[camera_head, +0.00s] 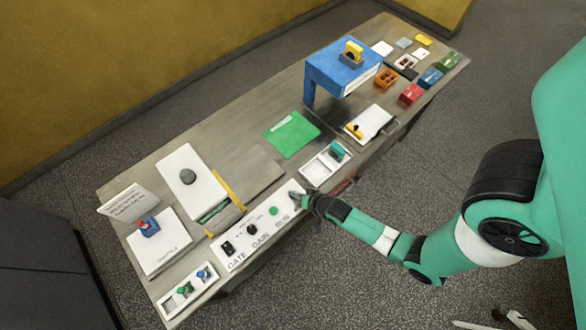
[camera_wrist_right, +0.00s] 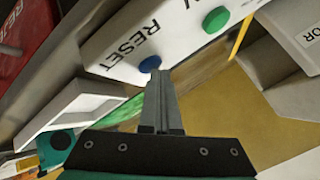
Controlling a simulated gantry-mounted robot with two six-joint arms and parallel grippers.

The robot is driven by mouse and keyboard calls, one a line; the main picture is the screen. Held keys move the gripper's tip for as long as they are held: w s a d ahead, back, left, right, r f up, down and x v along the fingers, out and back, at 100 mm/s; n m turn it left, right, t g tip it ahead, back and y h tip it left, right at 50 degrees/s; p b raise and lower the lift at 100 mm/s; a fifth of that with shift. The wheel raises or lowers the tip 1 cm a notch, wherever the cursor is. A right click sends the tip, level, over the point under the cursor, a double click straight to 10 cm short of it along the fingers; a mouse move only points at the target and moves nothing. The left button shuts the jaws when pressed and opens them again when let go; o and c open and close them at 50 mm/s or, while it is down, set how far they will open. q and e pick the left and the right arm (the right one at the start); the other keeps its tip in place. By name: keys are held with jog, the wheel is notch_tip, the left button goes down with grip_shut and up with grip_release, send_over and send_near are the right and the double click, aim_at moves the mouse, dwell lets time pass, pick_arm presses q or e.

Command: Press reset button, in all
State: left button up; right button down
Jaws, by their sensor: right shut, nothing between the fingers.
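A white control panel (camera_head: 262,233) sits at the table's near edge, with GATE, GAIN and RUN labels, dark controls and a green button (camera_head: 273,211). In the right wrist view, a blue button (camera_wrist_right: 150,64) sits beside the word RESET, and the green button (camera_wrist_right: 216,19) is farther along the panel (camera_wrist_right: 178,30). My right gripper (camera_head: 300,196) is at the panel's right end, covering the reset end in the head view. Its shut, empty fingertips (camera_wrist_right: 155,74) overlap the lower edge of the blue button; I cannot tell whether they press it. My left gripper is not in view.
A white two-part tray (camera_head: 315,171) with a teal piece lies just beyond my right gripper. A green sheet (camera_head: 291,134) and a blue stand (camera_head: 328,70) are farther back.

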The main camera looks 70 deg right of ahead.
jog(key=shift+r+p, duration=0.9)
jog(key=shift+r, duration=0.1)
notch_tip(320, 180, up, 5)
jog(key=p, duration=0.5)
dwell(0.6)
